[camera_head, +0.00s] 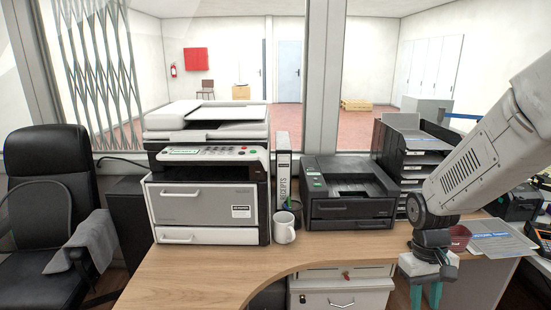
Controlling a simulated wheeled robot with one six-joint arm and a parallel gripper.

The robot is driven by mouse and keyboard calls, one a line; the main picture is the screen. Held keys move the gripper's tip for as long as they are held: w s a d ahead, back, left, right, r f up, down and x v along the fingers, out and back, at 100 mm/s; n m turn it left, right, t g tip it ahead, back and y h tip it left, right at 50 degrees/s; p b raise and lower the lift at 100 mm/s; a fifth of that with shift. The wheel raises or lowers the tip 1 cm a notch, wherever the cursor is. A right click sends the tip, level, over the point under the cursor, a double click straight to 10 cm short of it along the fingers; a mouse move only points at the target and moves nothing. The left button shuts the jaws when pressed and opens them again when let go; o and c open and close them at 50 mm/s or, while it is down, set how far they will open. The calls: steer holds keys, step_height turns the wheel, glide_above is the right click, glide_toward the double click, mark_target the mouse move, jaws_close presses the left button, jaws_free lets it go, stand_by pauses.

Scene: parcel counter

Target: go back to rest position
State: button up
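My gripper (426,294) is at the lower right, at the end of my white arm, pointing down in front of the counter's curved edge. Its two teal fingers stand apart with a gap between them, and I see nothing held in it. The fingertips run down to the picture's bottom edge. The wooden counter (200,275) spreads behind and to the left of it.
A grey-white printer (205,208), a white mug (285,228), a receipts binder (283,165) and a black printer (348,190) line the counter's back. A black paper tray stack (415,160) and papers (500,240) are near my arm. A chair (45,190) stands left.

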steer(key=s+a+r+t, duration=0.2)
steer(key=s+a+r, duration=0.1)
steer(key=s+r, duration=0.5)
steer(key=s+a+r+t, duration=0.1)
steer(key=s+a+r, duration=0.1)
steer(key=s+r, duration=0.7)
steer(key=shift+a+r+m+t+y, duration=0.3)
steer(key=shift+a+m+t+y, duration=0.1)
steer(key=shift+c, duration=0.5)
stand_by(0.5)
